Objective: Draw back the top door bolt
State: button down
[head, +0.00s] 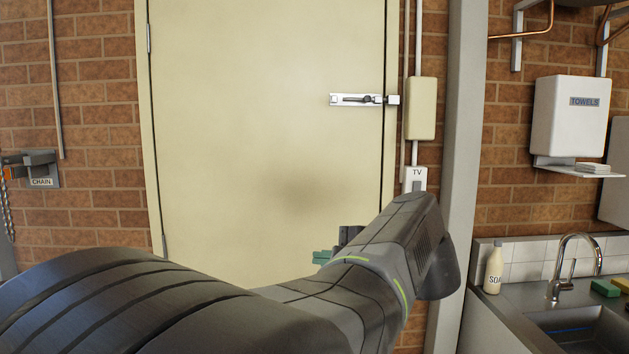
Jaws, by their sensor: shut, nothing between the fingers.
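The top door bolt (357,99) is a silver plate with a dark slot and rod, mounted level near the right edge of the cream door (230,120). Its right end meets a small keeper (393,100) at the door frame, and the rod appears to reach it. The door looks shut in its frame. My gripper (322,257) is mostly hidden behind my own arm; only a dark part and green tips show. It is shut and empty, in front of the door, well below the bolt and apart from it.
A grey post (461,150) stands beyond. Further right are a towel dispenser (570,118), soap bottle (494,268) and sink (580,325). Space before the bolt is clear.

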jog(key=d+r+t+y, duration=0.2)
jog(key=d+r, duration=0.1)
jog(key=r, duration=0.9)
jog(key=d+r+t+y, duration=0.2)
jog(key=d+r+t, duration=0.1)
jog(key=r, duration=1)
jog(key=shift+w+y, duration=0.25)
jog(key=shift+y, duration=0.05)
